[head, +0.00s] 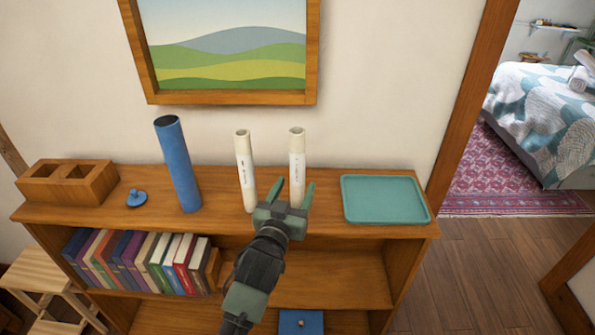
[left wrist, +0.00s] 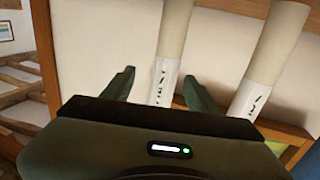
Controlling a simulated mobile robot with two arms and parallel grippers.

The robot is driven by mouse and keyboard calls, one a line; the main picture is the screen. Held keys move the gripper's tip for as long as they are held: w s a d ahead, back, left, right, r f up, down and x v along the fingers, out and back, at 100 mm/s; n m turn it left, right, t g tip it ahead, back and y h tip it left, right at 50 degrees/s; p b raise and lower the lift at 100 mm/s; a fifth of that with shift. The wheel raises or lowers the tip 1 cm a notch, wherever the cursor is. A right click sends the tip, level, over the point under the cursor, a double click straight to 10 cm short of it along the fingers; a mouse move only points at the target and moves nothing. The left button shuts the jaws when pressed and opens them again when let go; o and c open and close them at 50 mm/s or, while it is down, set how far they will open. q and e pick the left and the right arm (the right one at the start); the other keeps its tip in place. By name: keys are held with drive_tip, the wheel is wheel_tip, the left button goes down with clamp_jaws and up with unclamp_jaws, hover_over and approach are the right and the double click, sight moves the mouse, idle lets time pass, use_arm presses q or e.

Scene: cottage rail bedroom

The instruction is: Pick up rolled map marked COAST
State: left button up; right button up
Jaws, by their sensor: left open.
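Two upright white rolled maps stand on the wooden shelf top in the head view, a left one (head: 244,165) and a right one (head: 297,158). Each has small dark lettering that I cannot read, so I cannot tell which is COAST. My left gripper (head: 291,185) is open, with its fingers on either side of the right map's lower part. In the left wrist view the right map (left wrist: 172,35) shows between the open fingers (left wrist: 158,77), and the left map (left wrist: 274,50) shows to its right. Contact is not clear. My right gripper is not in view.
A blue tube (head: 178,165), a blue lid (head: 136,198) and a wooden two-slot holder (head: 68,194) stand left of the maps. A green tray (head: 385,198) lies to the right. A framed picture (head: 232,98) hangs behind. Books (head: 140,262) fill part of the lower shelf.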

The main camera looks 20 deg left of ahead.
sight(295, 178)
use_arm(q)
drive_tip(key=w, duration=0.1)
drive_tip(key=w+p, duration=0.1)
drive_tip(key=w, duration=0.1)
drive_tip(key=w+a+p, duration=0.1)
drive_tip(key=shift+w+r, duration=0.25)
drive_tip(key=shift+w, duration=0.15)
drive_tip(key=shift+w+f, duration=0.15)
drive_tip(key=shift+w, duration=0.4)
clamp_jaws()
